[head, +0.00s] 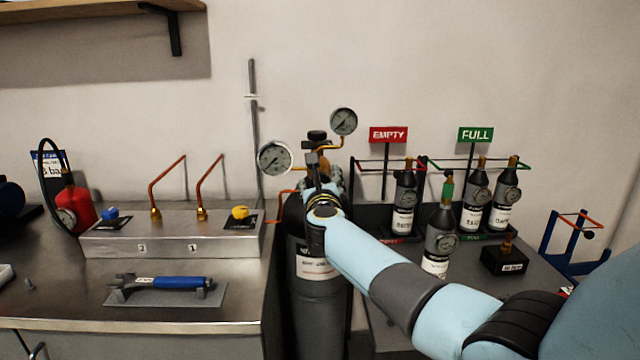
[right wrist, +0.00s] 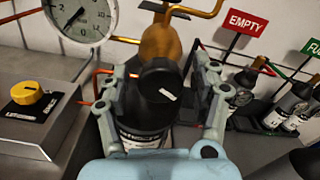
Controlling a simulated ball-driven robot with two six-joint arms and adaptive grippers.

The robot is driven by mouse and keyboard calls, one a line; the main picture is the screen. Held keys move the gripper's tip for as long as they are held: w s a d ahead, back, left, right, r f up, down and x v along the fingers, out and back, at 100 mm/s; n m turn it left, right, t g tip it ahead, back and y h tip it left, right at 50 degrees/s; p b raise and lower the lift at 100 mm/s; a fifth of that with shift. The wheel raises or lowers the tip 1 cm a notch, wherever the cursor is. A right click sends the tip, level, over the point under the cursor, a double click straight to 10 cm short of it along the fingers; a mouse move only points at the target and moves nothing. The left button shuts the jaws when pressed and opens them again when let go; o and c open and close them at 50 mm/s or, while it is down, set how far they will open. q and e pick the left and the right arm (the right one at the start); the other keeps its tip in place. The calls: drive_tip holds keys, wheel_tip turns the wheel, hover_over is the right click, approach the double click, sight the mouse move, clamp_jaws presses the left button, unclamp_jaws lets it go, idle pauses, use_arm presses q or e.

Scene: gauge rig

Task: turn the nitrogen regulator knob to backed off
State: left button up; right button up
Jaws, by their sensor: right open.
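The nitrogen regulator knob (right wrist: 163,82) is a black round knob with a white mark, in the right wrist view. It sits in front of the brass regulator body (right wrist: 160,42). My right gripper (right wrist: 160,85) is open, with one finger on each side of the knob; I cannot tell whether either finger touches it. In the head view my right gripper (head: 317,165) is at the regulator and hides the knob. Two round gauges, one at left (head: 274,158) and one at upper right (head: 344,121), flank the regulator. The dark cylinder (head: 318,290) stands below. My left gripper is not in view.
A metal manifold box (head: 170,238) with a yellow knob (head: 240,212) and a blue knob (head: 110,213) is at left. A blue-handled wrench (head: 165,282) lies before it. At right, small bottles (head: 470,205) stand by the EMPTY (head: 388,135) and FULL (head: 475,135) signs.

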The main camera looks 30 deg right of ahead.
drive_tip(key=c, duration=1.2)
drive_tip(key=shift+n, duration=0.3)
drive_tip(key=n+p, duration=0.3)
drive_tip(key=n, duration=0.2)
drive_tip(key=shift+r, duration=0.1)
drive_tip(key=n+p, duration=0.2)
drive_tip(key=n, duration=0.4)
drive_tip(key=shift+n+p, duration=0.3)
drive_tip(key=shift+p, duration=0.05)
drive_tip(key=n+p, duration=0.2)
drive_tip(key=n, duration=0.6)
drive_tip(key=n+p, duration=0.1)
drive_tip(key=n, duration=0.2)
drive_tip(key=shift+f+n+p, duration=0.25)
drive_tip(key=shift+n+p, duration=0.15)
